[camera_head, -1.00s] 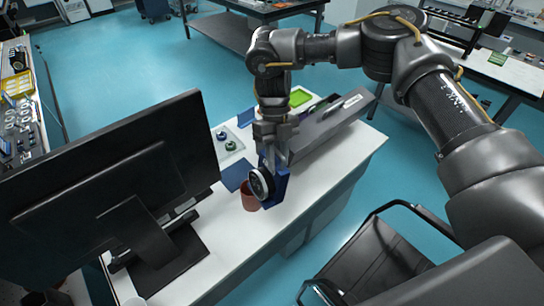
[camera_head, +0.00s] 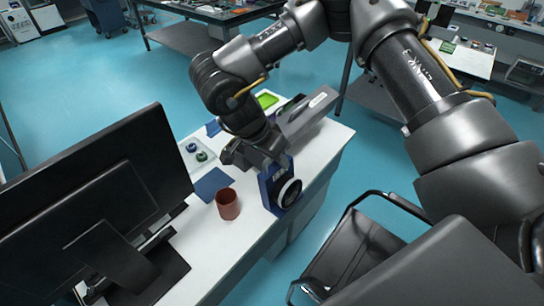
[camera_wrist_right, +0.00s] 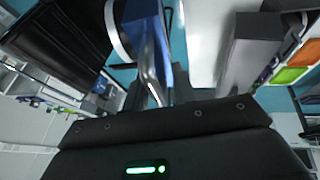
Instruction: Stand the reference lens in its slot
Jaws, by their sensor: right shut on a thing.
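The reference lens, a round lens with a dark rim (camera_head: 289,193) in a blue mount (camera_head: 268,189), hangs from my right gripper (camera_head: 270,163) in the head view. The gripper is shut on the mount's upper part, and its fingers are largely hidden. The lens faces right and toward the camera, just right of the brown cup. In the right wrist view the blue mount (camera_wrist_right: 165,66) is between the fingers, with the pale lens rim (camera_wrist_right: 116,32) to its left. I cannot pick out the slot for certain. My left gripper is not in view.
On the white table are a brown cup (camera_head: 228,205), a flat blue piece (camera_head: 212,183), a tray with small round parts (camera_head: 196,154), a green tray (camera_head: 266,100) and a long grey box (camera_head: 308,115). A monitor (camera_head: 90,205) stands left; a chair (camera_head: 350,255) is right.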

